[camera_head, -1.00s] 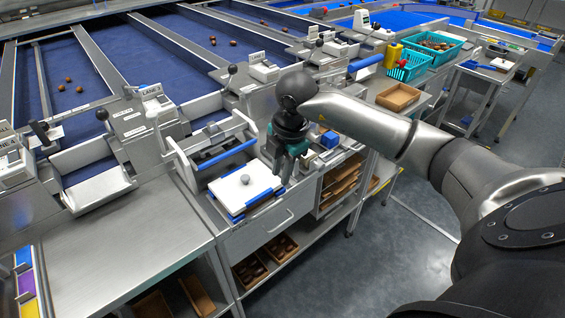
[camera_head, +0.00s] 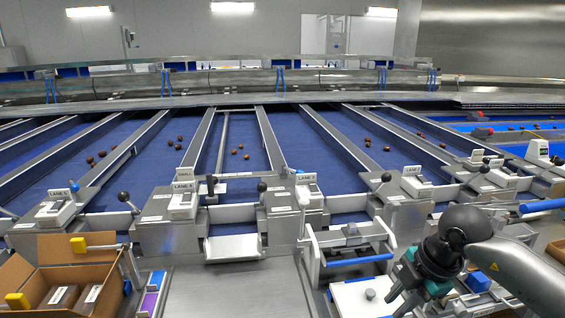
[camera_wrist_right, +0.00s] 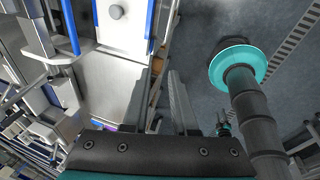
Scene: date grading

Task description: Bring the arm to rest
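My right arm comes in from the right in the head view, with my right gripper (camera_head: 402,296) pointing down over the bench beside the white board with a grey knob (camera_head: 370,295). In the right wrist view the two dark fingers of my right gripper (camera_wrist_right: 164,80) stand apart, with a narrow gap and nothing between them. The white board (camera_wrist_right: 120,22) lies beyond the fingertips there, apart from them. My left gripper does not show clearly in either view.
A cardboard box (camera_head: 60,270) with small packs stands at the lower left. A metal frame with a blue bar (camera_head: 350,262) is close to my right gripper. Blue sorting lanes (camera_head: 235,150) with several dates lie behind. The steel bench top (camera_head: 240,290) in the middle is clear.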

